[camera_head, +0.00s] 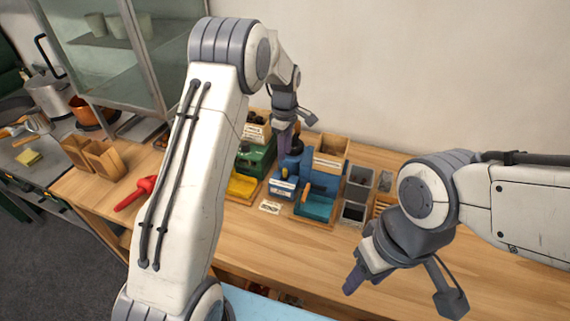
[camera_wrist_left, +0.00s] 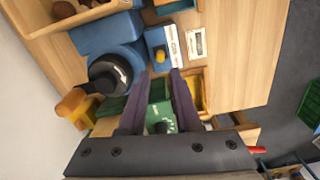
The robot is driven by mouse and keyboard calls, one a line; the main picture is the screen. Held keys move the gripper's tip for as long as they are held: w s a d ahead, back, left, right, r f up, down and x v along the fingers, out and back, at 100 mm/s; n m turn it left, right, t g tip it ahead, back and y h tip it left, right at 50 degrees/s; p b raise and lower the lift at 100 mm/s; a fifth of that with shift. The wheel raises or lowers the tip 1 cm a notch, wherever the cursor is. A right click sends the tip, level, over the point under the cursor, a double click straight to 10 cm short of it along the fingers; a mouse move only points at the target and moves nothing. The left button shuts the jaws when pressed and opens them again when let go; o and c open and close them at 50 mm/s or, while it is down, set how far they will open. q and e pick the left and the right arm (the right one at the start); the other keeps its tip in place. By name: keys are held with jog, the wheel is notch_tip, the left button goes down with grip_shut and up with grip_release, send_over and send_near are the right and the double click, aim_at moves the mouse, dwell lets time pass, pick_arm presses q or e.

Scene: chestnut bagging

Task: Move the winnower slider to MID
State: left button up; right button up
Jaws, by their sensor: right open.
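My right gripper (camera_head: 357,278) is open, above the bench's right part.
A green machine (camera_head: 255,157) with a yellow tray (camera_head: 242,186) stands left of the winnower. A teal tray (camera_head: 314,207) and dark bins (camera_head: 353,212) are to its right. A white card (camera_head: 270,207) lies in front. The bench's front is clear.

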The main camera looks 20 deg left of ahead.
pick_arm(q)
jog(key=shift+r, duration=1.45)
